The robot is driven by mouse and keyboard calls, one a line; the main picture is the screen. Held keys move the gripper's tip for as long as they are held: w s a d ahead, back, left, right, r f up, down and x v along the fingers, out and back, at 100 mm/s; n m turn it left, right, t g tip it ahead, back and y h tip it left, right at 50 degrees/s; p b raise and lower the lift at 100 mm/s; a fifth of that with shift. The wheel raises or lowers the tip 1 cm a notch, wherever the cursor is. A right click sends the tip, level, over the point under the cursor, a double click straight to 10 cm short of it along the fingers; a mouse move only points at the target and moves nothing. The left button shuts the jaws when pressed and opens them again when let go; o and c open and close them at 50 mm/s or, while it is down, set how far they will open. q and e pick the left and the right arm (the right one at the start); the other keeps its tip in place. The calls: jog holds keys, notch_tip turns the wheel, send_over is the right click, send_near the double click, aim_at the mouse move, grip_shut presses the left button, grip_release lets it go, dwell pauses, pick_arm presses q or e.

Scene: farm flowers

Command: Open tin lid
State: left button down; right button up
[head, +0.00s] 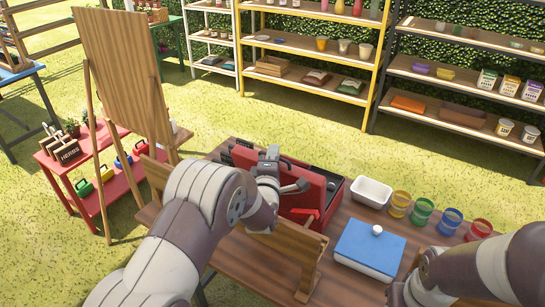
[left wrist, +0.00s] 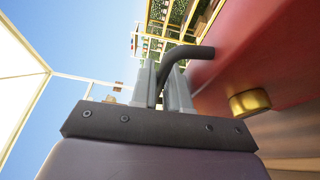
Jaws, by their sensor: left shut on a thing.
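A red metal toolbox (head: 338,194) stands on the wooden table, with its lid (head: 307,199) tipped up and part of its dark inside showing. My left gripper (head: 272,155) is at the lid. In the left wrist view, my left gripper (left wrist: 165,82) is shut on a dark bent handle (left wrist: 190,53) beside a red surface with a brass-coloured fitting (left wrist: 249,102). A white box with a blue lid and white knob (head: 368,246) sits closed, nearer the front. My right arm shows at the lower right, with its fingertips out of view.
A white tray (head: 371,192) and several coloured jars (head: 421,211) stand right of the toolbox. A wooden rack (head: 312,262) stands at the table's (head: 344,286) front left. An easel board (head: 120,72) rises at left. Shelves (head: 307,52) stand behind on the grass.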

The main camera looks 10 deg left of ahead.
pick_arm(q)
jog(key=w+d+r+g+b, duration=0.1)
jog(key=w+d+g, duration=0.1)
jog(key=w, duration=0.5)
jog(key=shift+d+m, duration=0.3)
jog(key=shift+m, duration=0.1)
